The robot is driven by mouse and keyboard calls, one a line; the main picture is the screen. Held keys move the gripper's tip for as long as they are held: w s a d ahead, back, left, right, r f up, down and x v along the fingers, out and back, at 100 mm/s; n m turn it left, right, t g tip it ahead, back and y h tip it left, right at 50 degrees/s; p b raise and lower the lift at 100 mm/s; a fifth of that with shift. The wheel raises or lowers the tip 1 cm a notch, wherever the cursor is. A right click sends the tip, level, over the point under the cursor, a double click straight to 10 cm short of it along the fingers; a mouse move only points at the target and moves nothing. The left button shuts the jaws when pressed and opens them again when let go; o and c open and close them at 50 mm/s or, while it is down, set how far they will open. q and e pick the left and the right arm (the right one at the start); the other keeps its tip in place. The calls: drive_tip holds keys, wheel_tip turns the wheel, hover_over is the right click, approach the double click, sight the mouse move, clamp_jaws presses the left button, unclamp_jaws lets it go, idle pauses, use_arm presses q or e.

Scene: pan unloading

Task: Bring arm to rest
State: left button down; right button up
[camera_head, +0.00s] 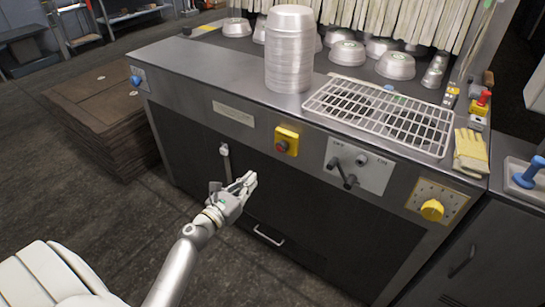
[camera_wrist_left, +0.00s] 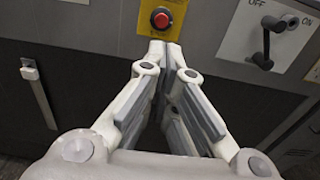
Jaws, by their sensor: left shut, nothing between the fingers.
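My left gripper (camera_head: 249,180) is shut and empty in front of the machine's dark front panel, below the yellow box with the red button (camera_head: 283,146). In the left wrist view my left gripper (camera_wrist_left: 166,44) has its fingertips together, just below the same red button (camera_wrist_left: 160,20). I cannot tell whether the fingertips touch the panel. My left arm (camera_head: 180,260) comes in from the lower left of the head view. My right gripper is not in view.
A tall stack of metal pans (camera_head: 290,50) stands on the counter beside a wire rack (camera_head: 375,112). More pans (camera_head: 396,66) sit behind, before hanging strips. Yellow gloves (camera_head: 470,150) lie at the right. Brown stacked sheets (camera_head: 100,115) and open floor are at the left.

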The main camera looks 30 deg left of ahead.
use_arm(q)
drive_tip(key=s+d+f+m+g, duration=0.3)
drive_tip(key=s+f+m, duration=0.2)
drive_tip(key=f, duration=0.5)
drive_tip(key=s+d+f+m+g+p, duration=0.1)
drive_tip(key=s+d+f+m+g, duration=0.3)
drive_tip(key=f, duration=0.6)
drive_tip(key=s+d+f+m+g, duration=0.2)
drive_tip(key=s+f+m, duration=0.35)
drive_tip(key=f, duration=0.45)
drive_tip(key=s+d+f+m+g, duration=0.1)
drive_tip(key=s+f+m, duration=0.4)
drive_tip(key=s, duration=0.5)
drive_tip(key=s+d+f+m+g+p, duration=0.1)
drive_tip(key=s+f+m+g, duration=0.3)
drive_tip(key=s+m, duration=0.6)
drive_tip(key=s+d+f+m+g+y, duration=0.1)
drive_tip(key=s+f+m+g, duration=0.2)
drive_tip(key=s+f+m, duration=0.3)
drive_tip(key=s+m, duration=0.2)
drive_tip(key=s, duration=0.3)
drive_tip(key=shift+s+d+f, duration=0.2)
drive_tip(key=shift+d+f, duration=0.15)
drive_tip(key=shift+f, duration=0.05)
